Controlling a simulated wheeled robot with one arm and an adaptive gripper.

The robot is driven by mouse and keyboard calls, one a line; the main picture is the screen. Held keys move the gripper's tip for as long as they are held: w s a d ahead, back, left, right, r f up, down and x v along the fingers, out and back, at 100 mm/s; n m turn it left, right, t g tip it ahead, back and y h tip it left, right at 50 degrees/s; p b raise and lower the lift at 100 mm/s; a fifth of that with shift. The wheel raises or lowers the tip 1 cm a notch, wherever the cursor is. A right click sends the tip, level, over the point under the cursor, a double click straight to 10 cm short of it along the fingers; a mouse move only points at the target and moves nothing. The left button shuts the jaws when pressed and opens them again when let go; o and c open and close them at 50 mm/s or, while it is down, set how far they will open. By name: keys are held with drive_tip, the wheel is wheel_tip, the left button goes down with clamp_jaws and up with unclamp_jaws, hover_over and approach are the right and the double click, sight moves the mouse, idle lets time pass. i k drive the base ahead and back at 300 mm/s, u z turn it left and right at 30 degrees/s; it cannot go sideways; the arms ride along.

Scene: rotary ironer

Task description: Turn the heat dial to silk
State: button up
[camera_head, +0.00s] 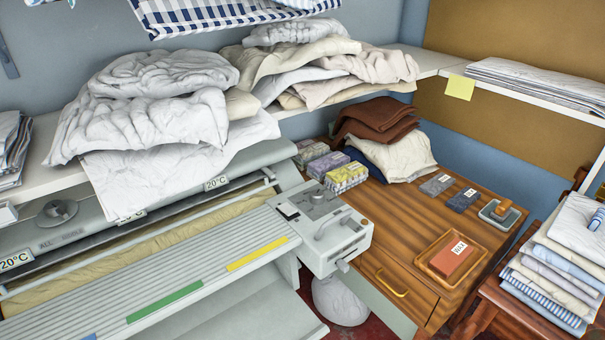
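The rotary ironer has a light grey control box (335,258) at its right end. Small dials or knobs (318,198) sit on the box's top panel, and a lever-like part (350,224) and a lower knob (343,266) show on its right part. The markings are too small to read, so I cannot tell which one is the heat dial or where it points. Another round grey knob (57,212) sits at the ironer's left, near lettering that seems to read "ALL SINGLE". My gripper is not in view.
Crumpled white laundry (150,110) overhangs the shelf above the ironer. A wooden cabinet (400,220) right of the box bears small boxes, cloths and a tray with a wax block (452,258). A folded linen stack (560,260) stands at far right. A pale rounded bundle (340,302) lies below the box.

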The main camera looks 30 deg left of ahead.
sight(316, 195)
drive_tip(key=u, duration=0.75)
drive_tip(key=i, duration=0.95)
drive_tip(key=u, duration=1.2)
drive_tip(key=i, duration=0.3)
drive_tip(key=u, duration=0.3)
